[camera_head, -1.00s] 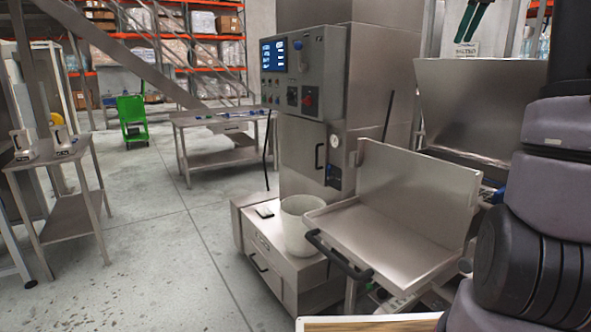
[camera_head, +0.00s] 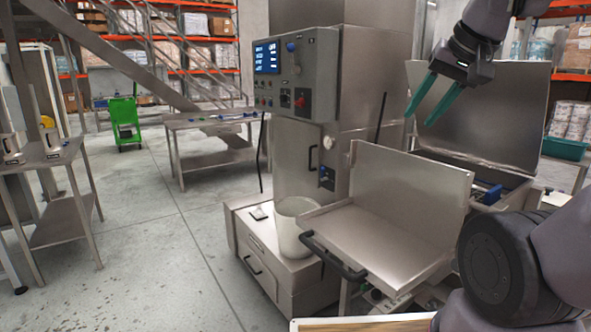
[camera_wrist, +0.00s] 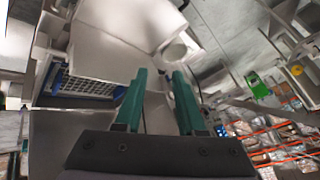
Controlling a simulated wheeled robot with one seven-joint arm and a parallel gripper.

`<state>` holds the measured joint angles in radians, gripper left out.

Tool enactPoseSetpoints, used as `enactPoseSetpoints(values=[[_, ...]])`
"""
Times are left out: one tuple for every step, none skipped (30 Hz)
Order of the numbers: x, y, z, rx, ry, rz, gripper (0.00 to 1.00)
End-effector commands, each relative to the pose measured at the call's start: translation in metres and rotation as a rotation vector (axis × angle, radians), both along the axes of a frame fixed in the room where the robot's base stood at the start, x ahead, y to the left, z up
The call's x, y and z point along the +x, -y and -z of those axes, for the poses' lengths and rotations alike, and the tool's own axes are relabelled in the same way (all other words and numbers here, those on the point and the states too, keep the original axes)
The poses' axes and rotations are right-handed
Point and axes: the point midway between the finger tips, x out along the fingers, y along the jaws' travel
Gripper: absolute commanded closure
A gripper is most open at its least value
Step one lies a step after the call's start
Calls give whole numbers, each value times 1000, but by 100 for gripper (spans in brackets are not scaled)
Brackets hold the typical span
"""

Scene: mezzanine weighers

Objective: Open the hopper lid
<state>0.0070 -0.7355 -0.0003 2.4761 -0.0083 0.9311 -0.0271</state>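A steel panel (camera_head: 484,112) stands raised and tilted back over a steel box at the right, with blue parts (camera_head: 487,192) showing inside. In front of it, a flat steel plate (camera_head: 372,238) with a black bar handle (camera_head: 333,256) at its front edge lies nearly level, and an upright steel panel (camera_head: 408,186) rises behind it. I cannot tell which piece is the hopper lid. My gripper (camera_head: 419,116) has two green fingers, spread apart and empty, above the upright panel and in front of the raised one. Its fingers (camera_wrist: 160,74) also show in the wrist view.
A white bucket (camera_head: 296,225) stands on a low steel cabinet (camera_head: 285,270) left of the plate. A control column (camera_head: 296,75) with a screen rises behind it. A steel bench (camera_head: 210,122) and green cart (camera_head: 126,122) stand further left.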

Motion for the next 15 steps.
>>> enactPoseSetpoints(values=[[-4, -1, 4, 8, 0, 8, 85], [-5, -1, 5, 12, 0, 11, 96], [-6, -2, 7, 15, -1, 15, 100], [-6, -2, 7, 16, -1, 16, 100], [-6, -2, 7, 16, -1, 17, 100], [-5, -1, 7, 16, -1, 16, 100], [-5, -1, 7, 14, -1, 16, 100], [-3, 0, 6, 7, 3, 17, 100], [1, 3, 6, -10, 12, 17, 100], [5, 7, 6, -29, 23, 16, 100], [12, 13, 6, -58, 39, 17, 100], [24, 23, 5, -111, 66, 13, 100], [35, 32, 4, -160, 89, 11, 100], [47, 44, 3, -220, 116, 5, 100], [64, 61, 0, -308, 151, -7, 100]])
